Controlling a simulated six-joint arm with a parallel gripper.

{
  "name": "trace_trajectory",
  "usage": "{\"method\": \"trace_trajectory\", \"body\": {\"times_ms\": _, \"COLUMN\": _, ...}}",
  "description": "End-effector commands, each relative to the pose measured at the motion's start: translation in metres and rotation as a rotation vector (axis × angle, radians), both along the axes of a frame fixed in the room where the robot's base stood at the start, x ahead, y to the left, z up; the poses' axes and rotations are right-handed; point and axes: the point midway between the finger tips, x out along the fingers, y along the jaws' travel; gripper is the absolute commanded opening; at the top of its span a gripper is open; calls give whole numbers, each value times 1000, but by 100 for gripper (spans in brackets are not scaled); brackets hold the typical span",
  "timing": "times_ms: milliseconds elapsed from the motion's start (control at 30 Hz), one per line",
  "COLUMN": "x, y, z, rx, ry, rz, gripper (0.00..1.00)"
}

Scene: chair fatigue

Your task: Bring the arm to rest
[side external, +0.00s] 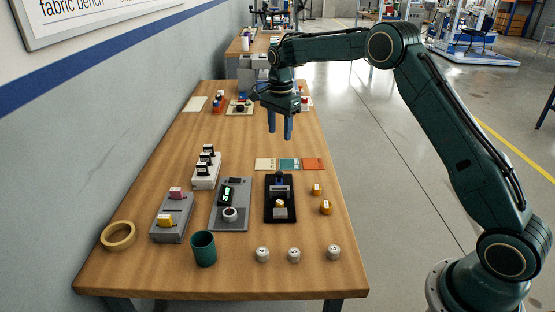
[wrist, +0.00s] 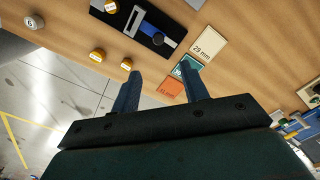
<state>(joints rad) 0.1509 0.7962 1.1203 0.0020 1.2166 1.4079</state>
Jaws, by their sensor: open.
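My gripper (side external: 280,125) is in the air above the wooden table (side external: 235,125), towards its right side and behind the row of coloured cards. Its two blue fingers point down, stand apart and hold nothing. In the wrist view my gripper (wrist: 160,85) also shows open and empty, with the table surface beyond the fingers. My arm reaches in from the right, raised and bent over the table.
Below are a cream card (side external: 265,164), a teal card (side external: 289,164) and an orange card (side external: 313,164). A black fixture (side external: 280,213), a grey device (side external: 230,218), a green cup (side external: 203,249) and a tape ring (side external: 118,236) stand nearer. Floor lies open to the right.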

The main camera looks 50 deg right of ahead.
Motion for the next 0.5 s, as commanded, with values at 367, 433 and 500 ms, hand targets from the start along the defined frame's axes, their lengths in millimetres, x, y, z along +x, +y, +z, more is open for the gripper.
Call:
{"method": "trace_trajectory", "body": {"times_ms": 367, "x": -34, "y": 15, "z": 56, "rx": -15, "ry": -59, "rz": 181, "gripper": 45}}
{"method": "trace_trajectory", "body": {"times_ms": 433, "x": -45, "y": 20, "z": 70, "rx": -20, "ry": -74, "rz": 234, "gripper": 45}}
{"method": "trace_trajectory", "body": {"times_ms": 500, "x": -56, "y": 24, "z": 83, "rx": -26, "ry": -90, "rz": 286, "gripper": 45}}
